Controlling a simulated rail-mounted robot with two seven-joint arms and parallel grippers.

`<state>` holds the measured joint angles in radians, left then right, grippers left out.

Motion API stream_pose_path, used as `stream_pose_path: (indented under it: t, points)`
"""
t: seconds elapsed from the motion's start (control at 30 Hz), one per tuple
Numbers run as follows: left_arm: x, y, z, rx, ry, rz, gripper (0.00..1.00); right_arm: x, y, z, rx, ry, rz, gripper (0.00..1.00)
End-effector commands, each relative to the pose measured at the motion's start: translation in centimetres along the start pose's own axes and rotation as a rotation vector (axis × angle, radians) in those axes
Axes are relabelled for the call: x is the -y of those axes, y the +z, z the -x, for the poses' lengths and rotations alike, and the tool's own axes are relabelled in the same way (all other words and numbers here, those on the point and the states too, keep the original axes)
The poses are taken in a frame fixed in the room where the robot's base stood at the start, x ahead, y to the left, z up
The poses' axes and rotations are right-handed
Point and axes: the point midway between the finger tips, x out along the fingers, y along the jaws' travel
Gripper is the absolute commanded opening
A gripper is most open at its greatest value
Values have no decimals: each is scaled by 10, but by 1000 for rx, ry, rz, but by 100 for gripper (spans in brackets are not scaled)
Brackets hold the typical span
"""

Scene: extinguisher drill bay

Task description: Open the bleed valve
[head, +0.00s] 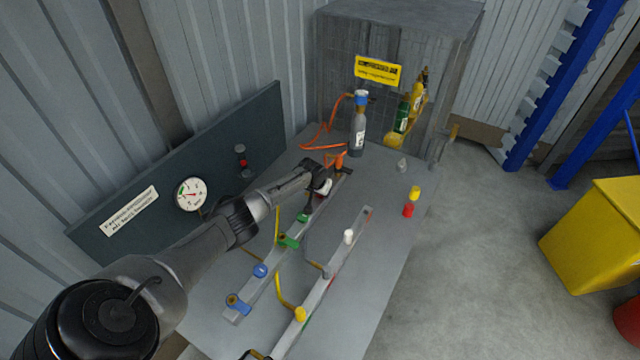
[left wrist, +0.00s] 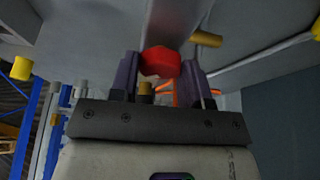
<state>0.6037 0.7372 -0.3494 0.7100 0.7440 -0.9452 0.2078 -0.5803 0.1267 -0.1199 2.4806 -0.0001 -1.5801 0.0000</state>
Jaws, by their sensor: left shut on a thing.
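My left gripper (head: 332,172) reaches over the bench from the left and is at the far end of the rear grey bar. In the left wrist view my left gripper (left wrist: 160,75) has its two fingers on either side of a red knob (left wrist: 160,62), shut on it. In the head view an orange-red part (head: 339,160) shows just beyond the gripper, partly hidden by it. Whether this is the bleed valve I cannot tell; no label for it is readable. My right gripper is not seen.
The rear bar carries green (head: 289,242) and blue (head: 238,304) handles. A front bar (head: 335,265) has a white knob (head: 348,237). A gauge (head: 190,195) is on the dark backboard. A grey bottle (head: 358,132) and a mesh cage (head: 340,60) stand behind. Red and yellow caps (head: 408,210) lie right.

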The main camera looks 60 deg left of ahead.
Motion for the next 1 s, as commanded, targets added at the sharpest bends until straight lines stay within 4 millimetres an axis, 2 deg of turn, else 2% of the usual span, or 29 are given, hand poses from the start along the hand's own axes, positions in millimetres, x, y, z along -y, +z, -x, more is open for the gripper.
stream_pose_path:
  t: [0.03,0.3,0.7,1.0]
  points:
    - [-2,-2,5,2,-15,43,19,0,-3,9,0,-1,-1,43]
    - [-5,-2,2,1,-111,277,19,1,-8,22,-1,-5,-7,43]
    - [-6,-2,-1,0,-226,553,19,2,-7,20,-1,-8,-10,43]
    - [-6,-3,-1,0,-270,661,19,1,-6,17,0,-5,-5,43]
